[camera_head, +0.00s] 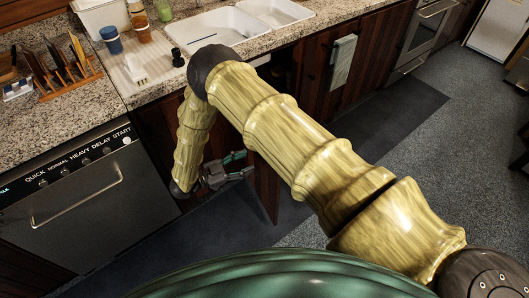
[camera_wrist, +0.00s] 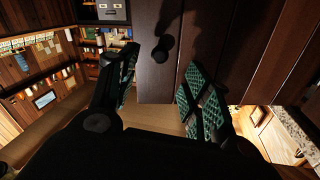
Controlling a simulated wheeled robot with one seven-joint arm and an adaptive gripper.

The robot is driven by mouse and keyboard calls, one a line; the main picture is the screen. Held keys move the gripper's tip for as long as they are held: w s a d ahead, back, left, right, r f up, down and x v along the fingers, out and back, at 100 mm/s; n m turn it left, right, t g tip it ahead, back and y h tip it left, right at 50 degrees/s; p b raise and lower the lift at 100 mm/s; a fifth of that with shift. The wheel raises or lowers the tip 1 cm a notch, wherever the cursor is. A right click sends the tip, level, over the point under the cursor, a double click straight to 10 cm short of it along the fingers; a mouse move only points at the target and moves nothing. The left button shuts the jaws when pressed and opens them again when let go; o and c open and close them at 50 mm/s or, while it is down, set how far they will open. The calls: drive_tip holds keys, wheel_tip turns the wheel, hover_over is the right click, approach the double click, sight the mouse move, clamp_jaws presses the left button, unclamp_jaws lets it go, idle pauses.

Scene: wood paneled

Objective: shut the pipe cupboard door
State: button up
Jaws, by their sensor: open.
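The pipe cupboard door (camera_head: 266,188) is a dark wooden panel under the sink counter. It stands open, sticking out from the cabinet, partly hidden behind my arm in the head view. In the wrist view the door (camera_wrist: 200,30) fills the upper middle and right, with a round dark knob (camera_wrist: 162,50) near its left edge. My gripper (camera_head: 238,166) is beside the door, left of it in the head view. In the wrist view my gripper (camera_wrist: 160,65) has its green-padded fingers wide apart, with the knob showing between them. I cannot tell whether it touches the door.
A dishwasher (camera_head: 88,190) is left of my gripper. The sink (camera_head: 215,28) and granite counter (camera_head: 60,125) are above. A towel (camera_head: 343,60) hangs on a cabinet front to the right. A dark mat (camera_head: 385,125) lies on the floor, clear at right.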

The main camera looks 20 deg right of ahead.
drive_tip(key=d, duration=0.3)
drive_tip(key=d+p, duration=0.1)
drive_tip(key=d, duration=0.1)
drive_tip(key=w+d+p, duration=0.1)
drive_tip(key=d, duration=0.2)
drive_tip(key=shift+d, duration=0.3)
drive_tip(key=shift+w, duration=0.1)
drive_tip(key=shift+c, duration=0.5)
clamp_jaws()
